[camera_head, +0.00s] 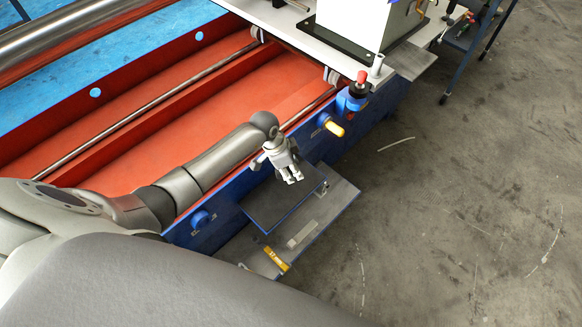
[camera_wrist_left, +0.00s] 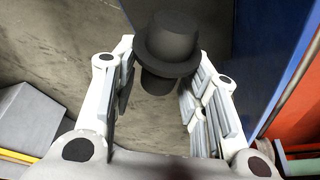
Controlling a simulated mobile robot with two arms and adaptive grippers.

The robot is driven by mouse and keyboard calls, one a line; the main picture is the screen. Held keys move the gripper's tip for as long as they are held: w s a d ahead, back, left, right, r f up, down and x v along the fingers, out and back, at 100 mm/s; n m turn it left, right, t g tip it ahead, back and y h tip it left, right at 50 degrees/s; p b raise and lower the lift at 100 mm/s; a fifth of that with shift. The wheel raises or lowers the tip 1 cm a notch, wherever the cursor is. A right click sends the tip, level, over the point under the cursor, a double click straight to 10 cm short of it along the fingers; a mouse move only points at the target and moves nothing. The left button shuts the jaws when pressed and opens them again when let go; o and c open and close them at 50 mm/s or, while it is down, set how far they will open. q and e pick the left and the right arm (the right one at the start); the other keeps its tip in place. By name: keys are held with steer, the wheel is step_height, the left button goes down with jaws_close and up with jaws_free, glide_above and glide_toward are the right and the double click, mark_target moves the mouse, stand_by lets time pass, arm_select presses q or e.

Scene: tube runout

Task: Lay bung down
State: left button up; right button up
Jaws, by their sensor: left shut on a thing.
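My left gripper (camera_head: 292,179) is above the dark mat (camera_head: 268,213) on the shelf at the side of the blue and orange machine. In the left wrist view the bung (camera_wrist_left: 170,38), a dark grey stepped plug with a wide rim, sits between the fingers of the left gripper (camera_wrist_left: 160,75). The gripper is shut on its narrower part. In the head view I cannot make out the bung against the dark mat. My right gripper is in neither view.
The grey shelf (camera_head: 338,205) carries a yellow-marked item (camera_head: 276,260) and a small pale block (camera_head: 301,236) beside the mat. A yellow-ended part (camera_head: 331,126) and a red-topped post (camera_head: 362,78) stick up along the machine edge. Open concrete floor lies to the right.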

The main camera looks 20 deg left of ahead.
arm_select(q)
steer(key=shift+r+p, duration=0.15)
steer(key=shift+p, duration=0.25)
steer(key=b, duration=0.4)
glide_above(295, 188)
steer(key=a, duration=0.1)
steer(key=f, duration=0.6)
steer(key=shift+s+f, duration=0.35)
steer(key=shift+f, duration=0.05)
steer(key=shift+f+b, duration=0.55)
steer(key=shift+f, duration=0.1)
steer(key=shift+f, duration=0.55)
steer(key=o, duration=1.2)
steer(key=shift+o, duration=0.3)
steer(key=o, duration=0.5)
